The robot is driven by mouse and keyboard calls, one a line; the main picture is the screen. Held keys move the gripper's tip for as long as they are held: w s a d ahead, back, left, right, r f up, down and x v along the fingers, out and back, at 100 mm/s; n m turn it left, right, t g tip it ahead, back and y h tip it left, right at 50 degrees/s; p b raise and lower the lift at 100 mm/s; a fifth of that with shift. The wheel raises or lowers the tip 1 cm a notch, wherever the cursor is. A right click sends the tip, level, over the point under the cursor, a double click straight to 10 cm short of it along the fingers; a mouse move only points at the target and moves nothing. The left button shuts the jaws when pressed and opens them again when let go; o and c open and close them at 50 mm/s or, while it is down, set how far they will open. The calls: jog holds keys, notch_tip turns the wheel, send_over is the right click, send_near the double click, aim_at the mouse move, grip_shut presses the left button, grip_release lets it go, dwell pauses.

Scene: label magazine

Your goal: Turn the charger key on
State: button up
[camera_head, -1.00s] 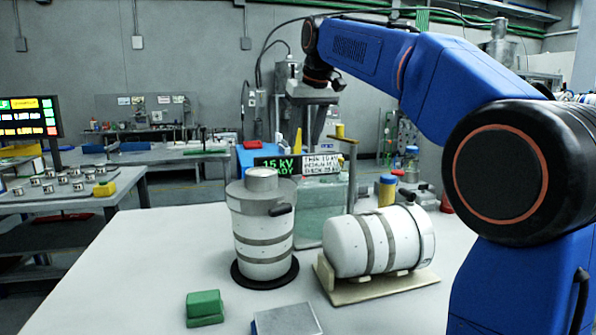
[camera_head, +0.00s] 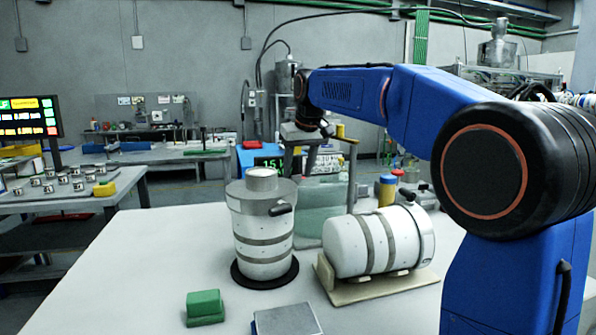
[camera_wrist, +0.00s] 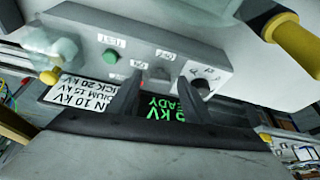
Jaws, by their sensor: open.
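The charger's control box (camera_wrist: 75,32) appears upside down in the wrist view, with TEST, OFF and ON labels. A small grey piece (camera_wrist: 159,74) beside the OFF and ON labels looks like the key; its exact angle is unclear. My gripper (camera_wrist: 160,82) is open, its two dark fingers pointing at the panel on either side of that piece. I cannot tell whether they touch it.
A green button (camera_wrist: 110,57) and a round dial (camera_wrist: 202,82) flank the key. A yellow-handled part (camera_wrist: 297,42) stands close at right. On the table are an upright white canister (camera_head: 264,235), a lying one (camera_head: 350,247) and green blocks (camera_head: 205,305).

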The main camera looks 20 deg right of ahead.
jog(key=c, duration=1.1)
jog(key=shift+o, duration=0.2)
jog(key=shift+a+m+h, duration=0.1)
jog(key=shift+m+h, duration=0.2)
jog(key=shift+m, duration=0.7)
jog(key=o, duration=1.1)
jog(key=shift+c, duration=0.2)
jog(key=shift+r, duration=0.1)
jog(key=v, duration=1.7)
jog(key=shift+s, duration=0.15)
